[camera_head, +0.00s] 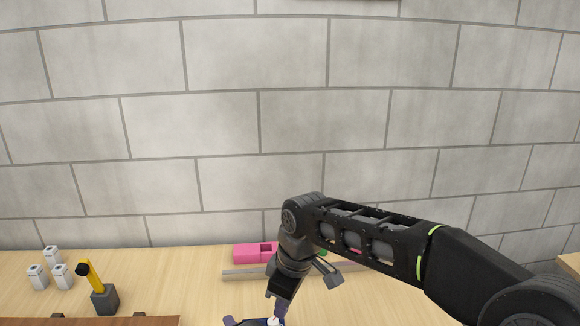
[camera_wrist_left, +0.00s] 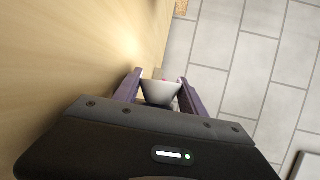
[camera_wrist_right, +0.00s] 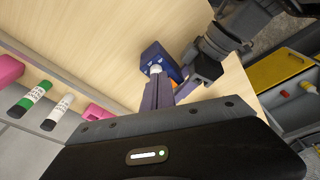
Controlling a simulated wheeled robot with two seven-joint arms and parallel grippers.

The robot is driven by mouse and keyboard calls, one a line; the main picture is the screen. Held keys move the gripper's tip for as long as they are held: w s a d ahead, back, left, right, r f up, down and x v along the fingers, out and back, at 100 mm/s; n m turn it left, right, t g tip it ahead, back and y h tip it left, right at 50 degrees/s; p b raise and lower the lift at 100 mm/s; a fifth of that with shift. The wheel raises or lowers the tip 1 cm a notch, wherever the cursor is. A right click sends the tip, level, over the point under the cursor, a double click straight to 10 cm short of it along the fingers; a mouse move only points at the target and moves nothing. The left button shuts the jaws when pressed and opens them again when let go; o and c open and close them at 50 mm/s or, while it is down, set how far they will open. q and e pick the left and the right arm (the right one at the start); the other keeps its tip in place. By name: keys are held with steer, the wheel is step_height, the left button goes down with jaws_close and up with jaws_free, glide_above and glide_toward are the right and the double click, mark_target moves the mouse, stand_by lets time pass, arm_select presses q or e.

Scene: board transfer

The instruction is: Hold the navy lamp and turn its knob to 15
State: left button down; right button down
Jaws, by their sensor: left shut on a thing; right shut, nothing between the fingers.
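The navy lamp (camera_wrist_right: 158,54) shows in the right wrist view as a dark blue body with a small white knob (camera_wrist_right: 155,69) and an orange spot. In the head view a navy edge (camera_head: 240,322) shows at the bottom, mostly cut off. My right gripper (camera_wrist_right: 159,79) is shut and empty, its fingertips right at the knob; whether they touch it I cannot tell. In the left wrist view my left gripper (camera_wrist_left: 161,88) is shut on a pale, cup-shaped piece (camera_wrist_left: 160,92), which seems part of the lamp. The knob's reading is too small to tell.
The right wrist view shows a green marker (camera_wrist_right: 35,97), a white marker (camera_wrist_right: 58,112) and a yellow tray (camera_wrist_right: 278,69).

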mark_target(279, 324)
steer(key=shift+w+d+r, duration=0.2)
steer(key=shift+w+r, duration=0.45)
steer(key=shift+w, duration=0.3)
steer(key=d+x, duration=0.1)
steer(key=x, duration=0.5)
steer(key=shift+s+d+f, duration=0.25)
steer(key=shift+d+f, duration=0.05)
steer(key=shift+f, duration=0.25)
steer(key=shift+a, duration=0.7)
